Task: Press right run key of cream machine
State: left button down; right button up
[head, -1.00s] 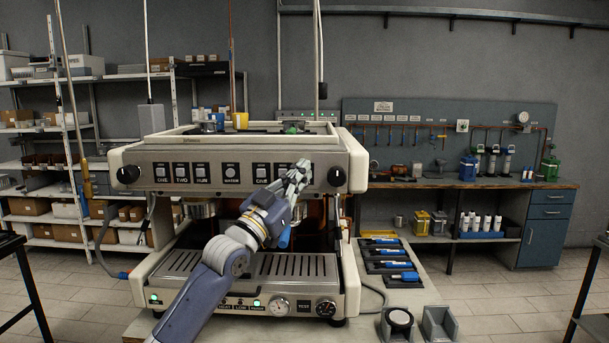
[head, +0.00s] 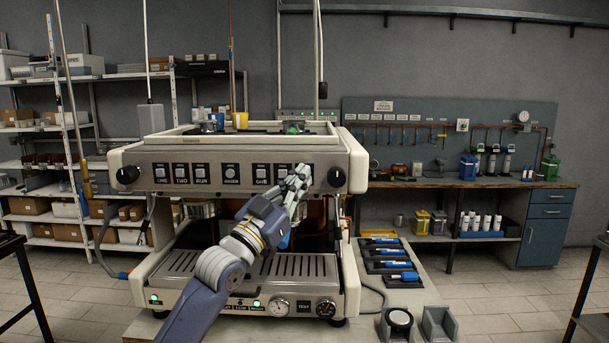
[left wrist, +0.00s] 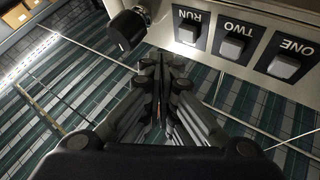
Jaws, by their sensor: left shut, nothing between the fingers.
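The right gripper is not in view.
The right "TWO" key (left wrist: 231,47) and "ONE" key (left wrist: 284,66) sit beside the run key. A left group of keys (head: 181,173) is on the same panel.

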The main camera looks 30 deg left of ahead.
pick_arm(q)
jog(key=s, duration=0.1)
jog(key=s+d, duration=0.1)
jog(key=shift+s+d, duration=0.3)
jog(key=shift+s, duration=0.1)
dwell(0.6)
